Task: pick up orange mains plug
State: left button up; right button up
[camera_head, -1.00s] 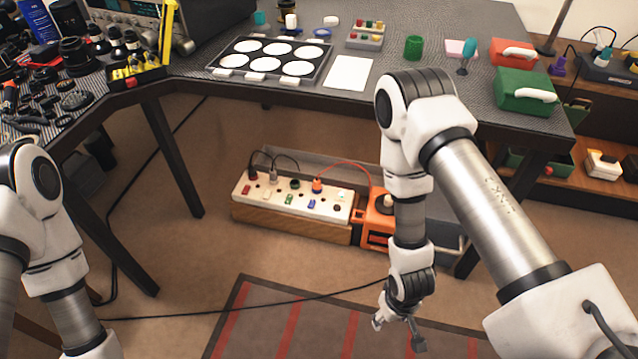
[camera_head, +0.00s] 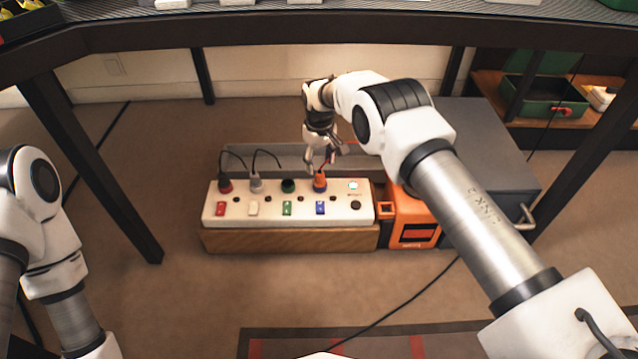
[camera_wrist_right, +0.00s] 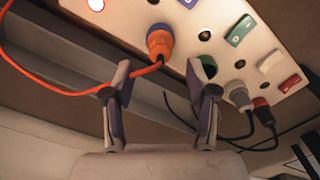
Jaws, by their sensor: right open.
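The orange mains plug (camera_head: 320,181) sits upright in the white power strip (camera_head: 275,212), near its right end. In the right wrist view the plug (camera_wrist_right: 160,41) has a blue rim at its base and an orange cable. My right gripper (camera_head: 322,160) is just above and behind the plug in the head view. In the right wrist view its two fingers (camera_wrist_right: 160,110) are apart with nothing between them, and the plug lies beyond the fingertips. My left arm shows at the left edge of the head view, but its gripper is out of frame.
The strip lies on a wooden block (camera_head: 290,240). An orange box (camera_head: 412,225) stands to its right. The table edge (camera_head: 250,30) runs overhead.

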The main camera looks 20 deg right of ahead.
aim_at(319, 172)
notch_tip(319, 172, down, 5)
jog(key=b, duration=0.3)
jog(key=shift+w+b, duration=0.1)
jog(key=shift+b, duration=0.25)
jog(key=shift+f, duration=0.35)
jog(key=shift+r, duration=0.2)
grip_shut()
